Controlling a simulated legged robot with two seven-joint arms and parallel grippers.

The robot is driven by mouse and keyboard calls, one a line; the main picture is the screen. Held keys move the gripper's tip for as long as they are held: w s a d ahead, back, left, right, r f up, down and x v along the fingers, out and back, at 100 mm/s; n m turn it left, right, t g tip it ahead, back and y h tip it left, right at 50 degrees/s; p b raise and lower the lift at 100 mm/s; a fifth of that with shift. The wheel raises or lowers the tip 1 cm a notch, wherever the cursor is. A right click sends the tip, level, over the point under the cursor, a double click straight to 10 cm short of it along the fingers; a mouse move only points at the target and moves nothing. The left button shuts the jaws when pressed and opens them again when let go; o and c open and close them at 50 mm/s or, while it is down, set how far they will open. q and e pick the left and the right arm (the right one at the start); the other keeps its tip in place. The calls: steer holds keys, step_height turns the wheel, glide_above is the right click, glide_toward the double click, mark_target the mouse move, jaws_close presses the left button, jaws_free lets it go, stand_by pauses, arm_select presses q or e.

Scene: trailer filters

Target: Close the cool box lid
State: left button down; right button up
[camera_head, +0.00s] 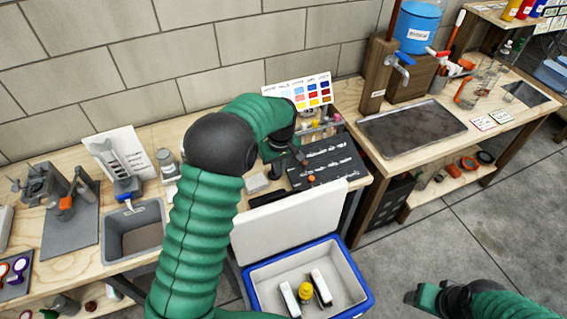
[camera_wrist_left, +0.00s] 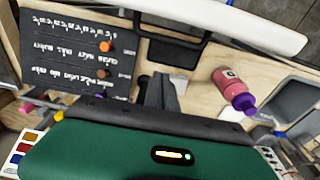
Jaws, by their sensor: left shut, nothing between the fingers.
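The blue cool box (camera_head: 362,291) stands open on the floor in front of the bench. Its white lid (camera_head: 290,222) is raised at the back edge, standing up near the bench front. Two white packs and a yellow-topped item (camera_head: 305,291) are inside. My left gripper (camera_head: 302,157) is shut and empty above the bench, beyond the lid. In the left wrist view its fingers (camera_wrist_left: 161,92) point toward a long white edge, apparently the lid (camera_wrist_left: 225,18), with a clear gap. My right gripper (camera_head: 412,297) is at lower right, away from the box; its jaws are too small to read.
A dark lettered board (camera_head: 330,163) lies on the bench by my left gripper. A grey sink (camera_head: 134,229) is at left. Floor right of the box is clear.

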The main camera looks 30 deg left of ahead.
arm_select(q)
step_height(320, 180, down, 7)
steer(key=s+d+p, duration=0.1)
steer(key=d, duration=0.1)
steer(key=shift+d+r+p, duration=0.15)
steer(key=shift+d+p, duration=0.05)
steer(key=shift+p, duration=0.15)
